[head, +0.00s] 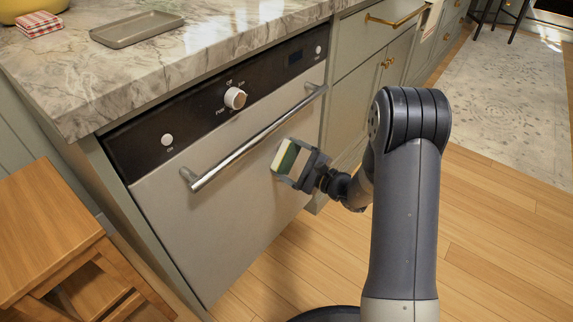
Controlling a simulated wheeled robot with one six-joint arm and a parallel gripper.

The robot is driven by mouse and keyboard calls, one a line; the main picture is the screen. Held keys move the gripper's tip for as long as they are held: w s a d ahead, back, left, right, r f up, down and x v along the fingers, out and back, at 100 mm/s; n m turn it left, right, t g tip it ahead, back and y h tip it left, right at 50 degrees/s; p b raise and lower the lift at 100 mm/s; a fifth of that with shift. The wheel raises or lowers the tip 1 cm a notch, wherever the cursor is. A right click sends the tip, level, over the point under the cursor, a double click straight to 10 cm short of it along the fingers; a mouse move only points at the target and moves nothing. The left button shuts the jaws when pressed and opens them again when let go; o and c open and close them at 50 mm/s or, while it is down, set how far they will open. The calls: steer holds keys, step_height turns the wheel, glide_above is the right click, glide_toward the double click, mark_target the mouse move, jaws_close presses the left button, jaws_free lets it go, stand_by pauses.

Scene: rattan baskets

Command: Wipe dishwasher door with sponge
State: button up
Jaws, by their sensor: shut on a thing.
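The dishwasher door (225,235) is a grey metal panel under the marble counter, and it is closed. A bar handle (250,140) runs across its upper part, below a black control strip (200,113). My gripper (291,166) is shut on a sponge (284,157) with a green layer and a pale layer. The gripper and sponge are in front of the right part of the door, just below the handle. I cannot tell whether the sponge touches the door.
A wooden stool (50,235) stands close to the door's left side. A tray (137,29) and a folded checked cloth (39,24) lie on the counter (215,45). Cabinets (365,90) continue to the right.

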mark_target(294, 136)
steer(key=w+d+b, duration=0.1)
steer(key=w+d, duration=0.3)
steer(key=w, duration=0.1)
steer(key=shift+w+b, duration=0.15)
steer(key=shift+b, duration=0.15)
steer(key=shift+a, duration=0.1)
stand_by(0.3)
steer(key=shift+s+a+b, duration=0.65)
steer(key=shift+s+a, duration=0.25)
steer(key=shift+s, duration=0.3)
steer(key=shift+s+a+b, duration=0.65)
steer(key=shift+s+a, duration=0.2)
steer(key=shift+s, duration=0.3)
steer(key=shift+s+a, duration=0.95)
steer(key=shift+s, duration=0.2)
steer(key=shift+s+a, duration=0.9)
steer(key=shift+s, duration=0.3)
steer(key=shift+r+p, duration=0.5)
steer(key=shift+r, duration=0.7)
steer(key=shift+w+d+f+b, duration=0.15)
steer(key=shift+w+d+b, duration=0.2)
steer(key=shift+w+d, duration=1.15)
